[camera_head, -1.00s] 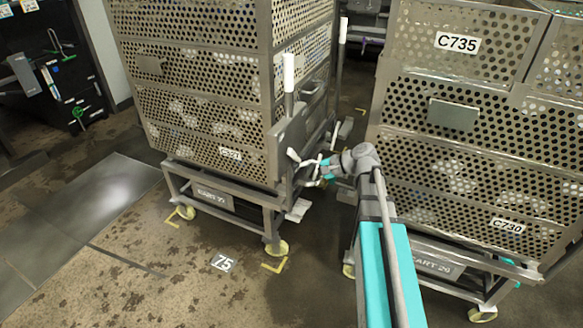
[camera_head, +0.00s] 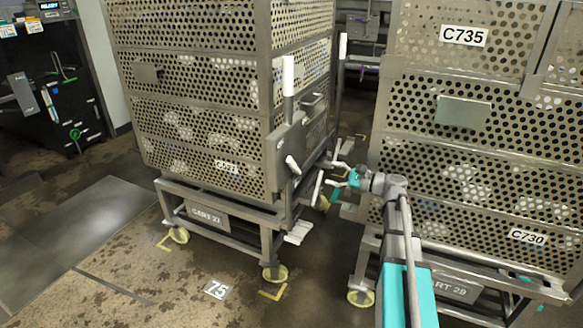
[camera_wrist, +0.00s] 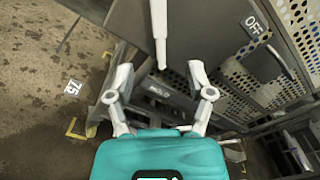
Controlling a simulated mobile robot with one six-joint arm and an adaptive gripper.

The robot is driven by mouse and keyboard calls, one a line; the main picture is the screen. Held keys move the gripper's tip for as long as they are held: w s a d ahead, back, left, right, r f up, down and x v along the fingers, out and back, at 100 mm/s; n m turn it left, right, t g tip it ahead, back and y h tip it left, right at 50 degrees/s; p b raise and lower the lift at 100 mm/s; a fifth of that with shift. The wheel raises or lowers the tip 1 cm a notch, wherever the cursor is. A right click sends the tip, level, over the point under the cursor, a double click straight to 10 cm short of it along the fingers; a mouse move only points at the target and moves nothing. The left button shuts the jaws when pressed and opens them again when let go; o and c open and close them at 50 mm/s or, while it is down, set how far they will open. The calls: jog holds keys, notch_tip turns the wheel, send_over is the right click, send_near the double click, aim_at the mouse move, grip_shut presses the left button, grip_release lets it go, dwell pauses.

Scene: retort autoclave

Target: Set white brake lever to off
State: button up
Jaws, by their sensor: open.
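A white-gripped upright lever (camera_head: 288,76) stands at the near corner of the left cart, above a grey side plate (camera_head: 286,140). A matching white lever shows in the wrist view (camera_wrist: 159,25), with its narrow lower end above a "HOLD" label (camera_wrist: 158,92). An "OFF" label (camera_wrist: 254,25) is to its right. A smaller white lever (camera_head: 293,165) sits low on the plate; I cannot tell for certain which is the brake lever. My gripper (camera_head: 338,175) is open and empty, between the carts and right of the plate. Its fingers also show in the wrist view (camera_wrist: 158,86), apart from the lever.
The left perforated cart (camera_head: 205,100) stands on yellow wheels. The right cart (camera_head: 460,190), labelled C735 and C730, stands close beside my arm. The gap between them is narrow. A grey loop handle (camera_wrist: 278,62) projects beside the OFF label. The floor at left is open.

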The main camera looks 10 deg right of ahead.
aim_at(294, 164)
jog(key=shift+w+a, duration=0.1)
jog(key=shift+a, duration=0.05)
jog(key=shift+x, duration=6.75)
grip_shut()
jog(key=shift+a, duration=0.15)
